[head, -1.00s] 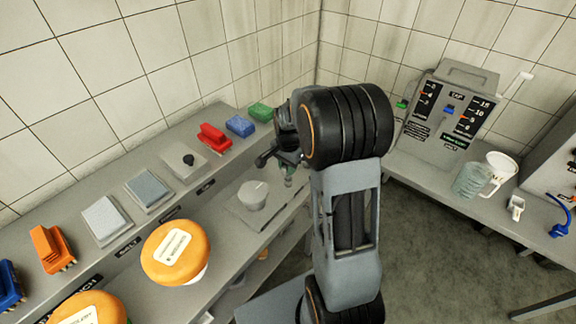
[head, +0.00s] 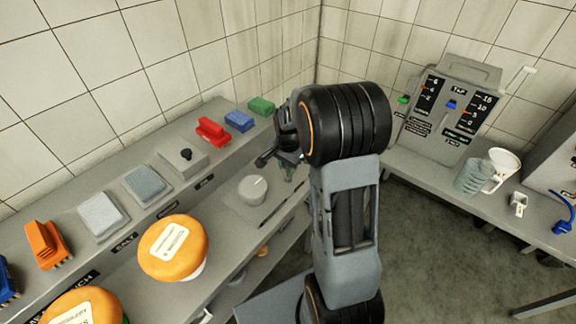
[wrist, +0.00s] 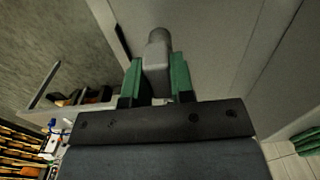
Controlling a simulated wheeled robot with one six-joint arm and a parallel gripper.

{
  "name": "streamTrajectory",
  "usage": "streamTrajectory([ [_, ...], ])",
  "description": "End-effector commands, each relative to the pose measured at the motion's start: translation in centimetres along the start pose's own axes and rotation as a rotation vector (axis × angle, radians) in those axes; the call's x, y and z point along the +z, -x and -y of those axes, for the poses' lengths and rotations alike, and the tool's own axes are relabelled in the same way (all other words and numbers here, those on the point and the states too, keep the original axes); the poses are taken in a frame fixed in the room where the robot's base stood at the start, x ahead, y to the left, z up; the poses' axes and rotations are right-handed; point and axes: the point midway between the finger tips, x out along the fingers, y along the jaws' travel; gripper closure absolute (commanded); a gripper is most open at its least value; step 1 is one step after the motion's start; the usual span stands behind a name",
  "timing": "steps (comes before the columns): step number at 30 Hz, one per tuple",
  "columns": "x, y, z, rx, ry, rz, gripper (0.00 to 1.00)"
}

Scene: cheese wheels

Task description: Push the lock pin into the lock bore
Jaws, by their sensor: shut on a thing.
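My gripper (wrist: 157,72) has green finger pads and is shut on a grey piece with a rounded end, which looks like the lock pin (wrist: 157,50). The piece sticks out past the fingertips over a grey surface in the wrist view. In the head view my gripper (head: 289,165) is partly hidden behind my arm, above the right end of the lower shelf. A grey round pot (head: 252,191) with a white mark on top sits on that shelf, left of the gripper. I cannot make out the lock bore in either view.
Orange cheese wheels (head: 172,262) stand on the shelf at the left. The back ledge carries coloured brushes (head: 212,131), grey pads (head: 101,213) and a block with a black knob (head: 184,163).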

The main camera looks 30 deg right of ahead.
Motion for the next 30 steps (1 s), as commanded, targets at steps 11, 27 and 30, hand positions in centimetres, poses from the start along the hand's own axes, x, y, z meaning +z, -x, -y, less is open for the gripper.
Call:
streamTrajectory([
  [11, 0.0, -0.1, 0.0, 0.000, 0.000, 0.000, 0.48],
  [27, -0.1, 4.0, 0.1, -0.005, 0.000, -0.004, 0.48],
  [30, 0.0, 6.2, 0.1, -0.005, 0.000, -0.004, 0.48],
])
